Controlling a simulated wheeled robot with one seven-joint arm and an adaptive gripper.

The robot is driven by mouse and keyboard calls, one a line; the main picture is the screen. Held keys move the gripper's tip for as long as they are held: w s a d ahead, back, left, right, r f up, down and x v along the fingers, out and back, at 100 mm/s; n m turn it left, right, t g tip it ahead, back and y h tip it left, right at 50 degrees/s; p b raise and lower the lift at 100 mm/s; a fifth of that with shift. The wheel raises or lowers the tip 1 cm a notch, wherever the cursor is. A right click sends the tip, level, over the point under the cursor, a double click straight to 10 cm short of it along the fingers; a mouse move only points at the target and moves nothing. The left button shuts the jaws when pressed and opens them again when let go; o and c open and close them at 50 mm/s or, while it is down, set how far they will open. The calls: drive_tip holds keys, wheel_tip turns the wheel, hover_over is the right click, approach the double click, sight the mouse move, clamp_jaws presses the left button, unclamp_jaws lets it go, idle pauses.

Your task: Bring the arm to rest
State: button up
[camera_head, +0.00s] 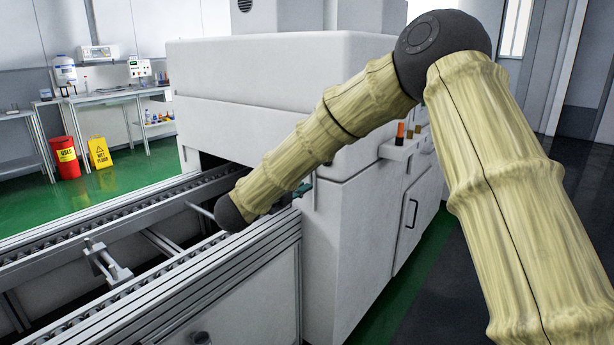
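My arm reaches in from the lower right, in tan ribbed covers. It rises to a dark elbow joint near the top right, then slopes down to the left. It ends in a dark round joint above the near rail of the conveyor (262,246). I cannot tell whether that joint touches the rail. My gripper cannot be made out; it may be hidden behind the forearm or that joint.
A large white machine (265,70) stands over the conveyor, behind my forearm. A metal bracket (107,262) sits between the rails. A red bin (66,157) and a yellow floor sign (100,153) stand at the back left. Green floor there looks clear.

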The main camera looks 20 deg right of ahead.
drive_tip(key=shift+s+a, duration=0.15)
drive_tip(key=shift+a, duration=0.05)
drive_tip(key=shift+f, duration=0.1)
drive_tip(key=s+f+n+y, duration=0.3)
drive_tip(key=f+n, duration=0.2)
drive_tip(key=f, duration=0.7)
drive_tip(key=s+f+n+t+y, duration=0.1)
drive_tip(key=s+f+n+y, duration=0.3)
drive_tip(key=f, duration=0.7)
drive_tip(key=s+f+n+y, duration=0.3)
drive_tip(key=f+n, duration=0.4)
drive_tip(key=f, duration=0.5)
drive_tip(key=s+f+n+g+y, duration=0.2)
drive_tip(key=s+f+n+g, duration=0.15)
drive_tip(key=s+f, duration=0.65)
drive_tip(key=s+d+f+n+g+y, duration=0.1)
drive_tip(key=s+f+n+g, duration=0.25)
drive_tip(key=s, duration=0.85)
drive_tip(key=s+d+f+n+g+y, duration=0.15)
drive_tip(key=s+f, duration=0.25)
drive_tip(key=s, duration=0.7)
drive_tip(key=s+d+f+n+g, duration=0.2)
drive_tip(key=s+f+n+g, duration=0.2)
drive_tip(key=s, duration=0.8)
wheel_tip(320, 180, up, 14)
drive_tip(key=p, duration=1.4)
drive_tip(key=shift+w+a+r+p, duration=0.25)
drive_tip(key=shift+w+p, duration=0.05)
